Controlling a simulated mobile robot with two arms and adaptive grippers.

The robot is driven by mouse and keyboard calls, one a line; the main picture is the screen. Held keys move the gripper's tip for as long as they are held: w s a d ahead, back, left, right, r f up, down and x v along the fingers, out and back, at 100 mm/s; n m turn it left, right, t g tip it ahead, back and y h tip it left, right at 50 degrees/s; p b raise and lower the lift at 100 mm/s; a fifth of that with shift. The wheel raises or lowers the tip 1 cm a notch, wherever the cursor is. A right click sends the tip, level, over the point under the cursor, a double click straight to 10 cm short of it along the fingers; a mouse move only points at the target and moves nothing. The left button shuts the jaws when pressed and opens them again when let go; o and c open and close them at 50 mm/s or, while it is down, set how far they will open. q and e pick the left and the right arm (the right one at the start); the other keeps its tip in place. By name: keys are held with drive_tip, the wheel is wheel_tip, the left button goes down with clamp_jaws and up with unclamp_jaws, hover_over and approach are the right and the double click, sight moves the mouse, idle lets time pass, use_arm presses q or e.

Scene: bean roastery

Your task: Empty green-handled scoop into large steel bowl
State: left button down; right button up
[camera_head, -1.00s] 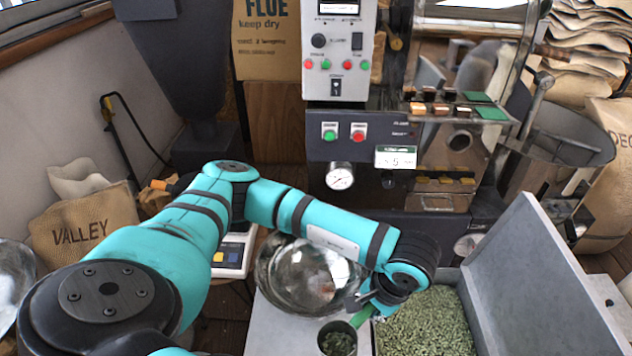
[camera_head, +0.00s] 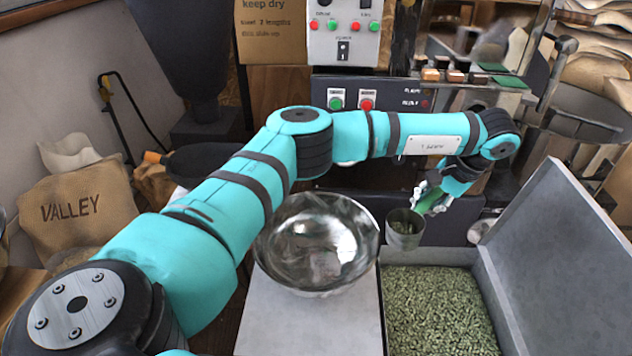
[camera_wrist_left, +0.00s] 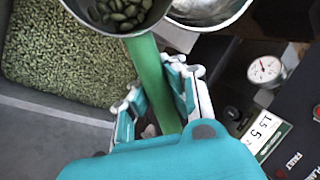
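The large steel bowl (camera_head: 318,243) stands on a pale surface left of the bean bin in the head view. Its inside looks shiny and empty; its edge also shows in the left wrist view (camera_wrist_left: 212,14). My left gripper (camera_head: 428,199) is shut on the green handle of the scoop (camera_head: 404,229). In the left wrist view the handle (camera_wrist_left: 150,75) lies between the fingers (camera_wrist_left: 155,92). The scoop's steel cup holds green beans (camera_wrist_left: 120,12) and looks upright. It is raised near the bowl's right side and the bin's back edge. My right gripper is not in view.
A bin of green beans (camera_head: 437,310) with a raised grey lid (camera_head: 560,255) lies at the right. The roaster panel with a red button (camera_head: 367,99) stands behind my arm. A VALLEY sack (camera_head: 75,208) is at the left. Bare pale surface (camera_head: 310,325) lies before the bowl.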

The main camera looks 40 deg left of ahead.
use_arm(q)
drive_tip(key=w+a+f, duration=0.3)
drive_tip(key=a, duration=0.2)
drive_tip(key=w+a+f, duration=0.2)
drive_tip(key=a, duration=0.3)
drive_tip(key=shift+w+a+f+y, duration=0.3)
drive_tip(key=shift+w+a+f, duration=0.1)
